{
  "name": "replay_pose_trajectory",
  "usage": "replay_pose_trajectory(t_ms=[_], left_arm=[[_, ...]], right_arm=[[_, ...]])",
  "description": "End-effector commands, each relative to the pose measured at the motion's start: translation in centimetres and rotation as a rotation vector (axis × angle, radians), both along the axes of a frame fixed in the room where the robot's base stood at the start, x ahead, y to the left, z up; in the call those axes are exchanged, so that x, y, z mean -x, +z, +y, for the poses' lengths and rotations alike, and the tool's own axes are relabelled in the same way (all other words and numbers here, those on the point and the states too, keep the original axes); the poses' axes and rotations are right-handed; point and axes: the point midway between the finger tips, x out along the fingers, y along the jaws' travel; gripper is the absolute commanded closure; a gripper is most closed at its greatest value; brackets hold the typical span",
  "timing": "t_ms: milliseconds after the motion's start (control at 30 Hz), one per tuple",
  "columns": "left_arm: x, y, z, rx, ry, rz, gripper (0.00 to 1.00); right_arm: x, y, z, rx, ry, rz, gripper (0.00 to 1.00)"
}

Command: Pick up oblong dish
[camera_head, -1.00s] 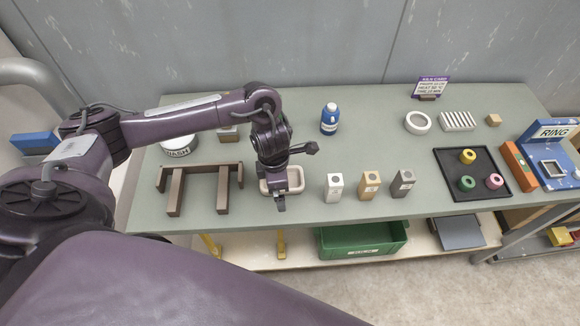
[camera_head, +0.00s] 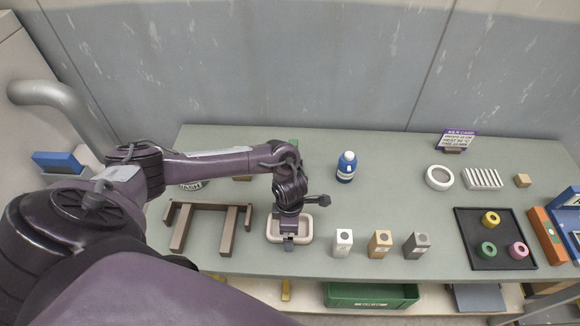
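The oblong dish (camera_head: 306,232) is a pale, cream-coloured shallow dish with rounded corners. It is on the green table near the front edge, right of the brown wooden rack. My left gripper (camera_head: 289,243) points down over the dish and covers its middle. Its fingers are partly hidden by the wrist, so I cannot tell whether they are apart or closed on the dish. My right gripper is not in view.
The brown rack (camera_head: 210,209) stands left of the dish. White, tan and grey blocks (camera_head: 380,243) stand to its right. A blue bottle (camera_head: 346,168) is behind. A black tray (camera_head: 467,221) with coloured rings lies at right. A green bin (camera_head: 370,303) sits below the table.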

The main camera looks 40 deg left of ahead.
Motion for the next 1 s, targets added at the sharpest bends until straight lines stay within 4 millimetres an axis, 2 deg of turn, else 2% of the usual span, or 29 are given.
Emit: replay_pose_trajectory(t_ms=[100,233,600,867,1000], left_arm=[[0.0,-0.3,0.0,-0.001,-0.002,0.001,0.00],[0.0,-0.3,0.0,-0.001,-0.001,0.001,0.00],[0.0,-0.2,0.0,-0.001,-0.001,-0.001,0.48],[-0.1,-0.1,0.0,0.000,0.000,-0.002,0.48],[-0.2,0.6,0.0,0.001,-0.002,-0.004,0.48]], right_arm=[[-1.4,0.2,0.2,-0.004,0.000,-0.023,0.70],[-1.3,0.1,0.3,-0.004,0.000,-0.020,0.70],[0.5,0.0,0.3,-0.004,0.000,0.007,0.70],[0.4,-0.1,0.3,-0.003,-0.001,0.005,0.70],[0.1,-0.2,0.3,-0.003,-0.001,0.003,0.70]])
